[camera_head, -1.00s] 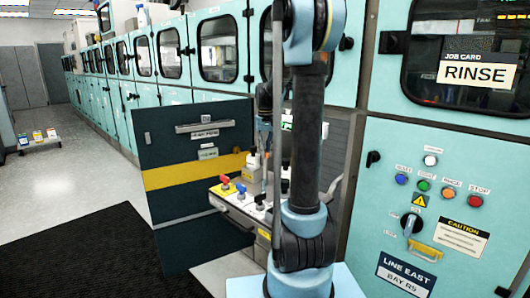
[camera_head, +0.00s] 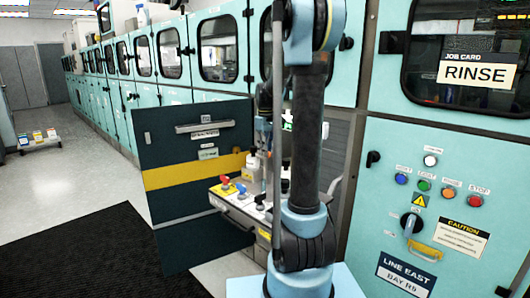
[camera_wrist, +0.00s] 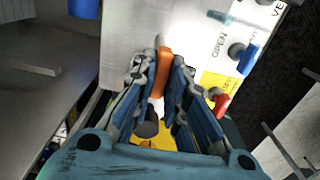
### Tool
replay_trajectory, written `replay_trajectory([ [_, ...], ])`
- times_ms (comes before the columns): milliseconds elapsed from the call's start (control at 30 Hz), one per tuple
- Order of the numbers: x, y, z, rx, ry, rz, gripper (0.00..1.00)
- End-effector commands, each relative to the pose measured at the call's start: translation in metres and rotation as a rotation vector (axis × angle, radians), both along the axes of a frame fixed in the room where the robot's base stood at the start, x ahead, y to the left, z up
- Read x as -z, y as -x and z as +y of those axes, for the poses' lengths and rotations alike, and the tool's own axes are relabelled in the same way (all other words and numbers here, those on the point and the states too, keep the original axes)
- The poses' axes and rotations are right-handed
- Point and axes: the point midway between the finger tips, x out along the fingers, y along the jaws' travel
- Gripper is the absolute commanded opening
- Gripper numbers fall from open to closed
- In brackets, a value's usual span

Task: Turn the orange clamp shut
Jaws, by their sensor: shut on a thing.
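The orange clamp (camera_wrist: 164,72) shows in the wrist view as a narrow upright orange bar. My gripper (camera_wrist: 163,75) has its two fingers on either side of this bar, and their tips close on it. In the head view my arm hides most of the gripper and I cannot make out the clamp there. The lower part of the clamp is hidden between the fingers.
In the wrist view a red handle (camera_wrist: 221,104) and a blue handle (camera_wrist: 248,60) stand right of the gripper, by an OPEN label. In the head view an open dark door (camera_head: 195,180) with a yellow stripe stands left of my arm. A black mat (camera_head: 90,255) lies on the floor.

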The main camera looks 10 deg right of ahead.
Motion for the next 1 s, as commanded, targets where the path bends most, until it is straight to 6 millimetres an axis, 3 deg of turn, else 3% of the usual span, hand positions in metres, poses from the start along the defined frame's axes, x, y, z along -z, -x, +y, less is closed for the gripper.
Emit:
replay_trajectory([
  [367,0.000,-0.001,0.000,-0.004,0.000,-0.002,0.00],
  [400,0.000,-0.001,0.000,-0.004,0.000,-0.002,0.20],
  [467,0.000,-0.001,0.000,-0.004,-0.001,-0.001,0.33],
  [833,-0.002,0.000,0.000,-0.003,0.000,0.000,0.33],
  [1000,-0.016,0.000,0.000,-0.003,0.000,0.000,0.33],
])
